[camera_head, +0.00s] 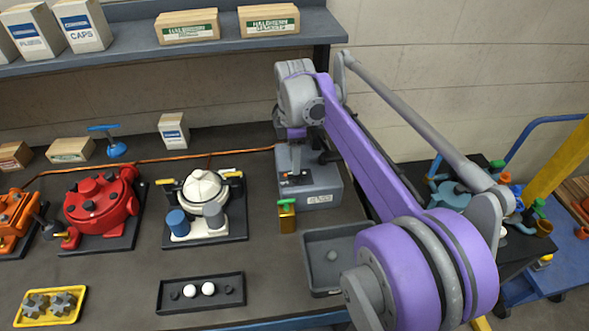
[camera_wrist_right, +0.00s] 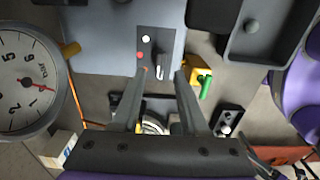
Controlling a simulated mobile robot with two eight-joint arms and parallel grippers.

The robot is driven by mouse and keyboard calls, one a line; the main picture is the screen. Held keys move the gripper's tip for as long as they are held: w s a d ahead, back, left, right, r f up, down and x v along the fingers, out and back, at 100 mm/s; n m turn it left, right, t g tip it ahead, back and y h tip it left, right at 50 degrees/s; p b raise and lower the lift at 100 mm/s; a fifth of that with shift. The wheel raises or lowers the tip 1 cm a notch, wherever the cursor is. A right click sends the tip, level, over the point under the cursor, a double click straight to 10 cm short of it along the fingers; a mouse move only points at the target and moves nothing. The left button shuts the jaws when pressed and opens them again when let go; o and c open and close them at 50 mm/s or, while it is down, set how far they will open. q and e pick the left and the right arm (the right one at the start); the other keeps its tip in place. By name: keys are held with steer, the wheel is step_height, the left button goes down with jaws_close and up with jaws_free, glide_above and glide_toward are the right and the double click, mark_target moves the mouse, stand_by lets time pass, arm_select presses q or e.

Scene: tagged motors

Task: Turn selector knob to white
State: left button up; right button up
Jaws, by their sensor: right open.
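The grey selector box (camera_head: 322,186) stands on the bench in the head view, below my right gripper (camera_head: 295,172). In the right wrist view, its flat panel (camera_wrist_right: 105,35) carries a dark selector knob (camera_wrist_right: 161,60), with a white dot (camera_wrist_right: 146,38) and a red dot (camera_wrist_right: 140,55) to its left. An orange mark shows close to the left fingertip. My right gripper (camera_wrist_right: 160,75) is open, with the knob between the lines of its two fingers; contact cannot be told. Which mark the knob points to is unclear. My left gripper is not in view.
A round gauge (camera_wrist_right: 25,82) is close at the left of the wrist view. A grey tray (camera_head: 318,238) and a brass block with a green handle (camera_head: 287,216) sit near the box. A white-topped motor (camera_head: 203,187) and a red motor (camera_head: 90,208) stand to the left.

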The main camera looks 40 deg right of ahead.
mark_target(295, 177)
steer(key=shift+d+f, duration=0.1)
steer(key=shift+f, duration=1.95)
jaws_close()
